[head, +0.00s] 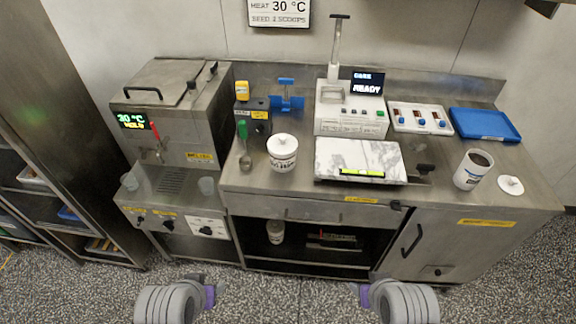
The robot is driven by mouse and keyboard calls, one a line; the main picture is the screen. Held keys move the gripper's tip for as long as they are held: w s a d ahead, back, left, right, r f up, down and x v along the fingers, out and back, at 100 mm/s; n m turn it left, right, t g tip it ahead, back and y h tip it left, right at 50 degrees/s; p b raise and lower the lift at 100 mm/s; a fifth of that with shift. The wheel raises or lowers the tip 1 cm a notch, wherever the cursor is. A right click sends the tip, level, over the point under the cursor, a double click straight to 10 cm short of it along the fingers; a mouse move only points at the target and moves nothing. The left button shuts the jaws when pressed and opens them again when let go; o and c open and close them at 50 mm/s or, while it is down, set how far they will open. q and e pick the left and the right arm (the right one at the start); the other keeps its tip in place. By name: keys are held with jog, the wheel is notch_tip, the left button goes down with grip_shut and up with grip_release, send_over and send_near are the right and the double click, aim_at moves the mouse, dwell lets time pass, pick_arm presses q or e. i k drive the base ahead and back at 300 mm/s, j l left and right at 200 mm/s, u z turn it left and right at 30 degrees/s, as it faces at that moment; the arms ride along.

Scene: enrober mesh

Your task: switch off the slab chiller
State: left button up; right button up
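A white marble slab (358,157) lies on the steel counter, with a lit yellow-green strip (362,172) along its front edge. I take this to be the slab chiller; its switch is too small to make out. A small dark fitting (397,205) and a yellow label (361,200) are on the counter front below it. My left gripper (210,296) and my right gripper (365,295) show only as purple tips at the bottom of the head view. Both are well in front of the counter and apart from everything. Their finger gap is not visible.
A machine (160,100) reading 30 °C stands left. A white unit (350,115) reading READY is behind the slab. Open floor lies in front.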

aim_at(395, 204)
jog(key=k+j+z, duration=0.35)
jog(key=k+j, duration=0.25)
jog(key=j, duration=0.4)
jog(key=k+j+z, duration=0.35)
jog(key=k+j, duration=0.4)
jog(key=i+l+u, duration=0.35)
jog(key=i+l, duration=0.65)
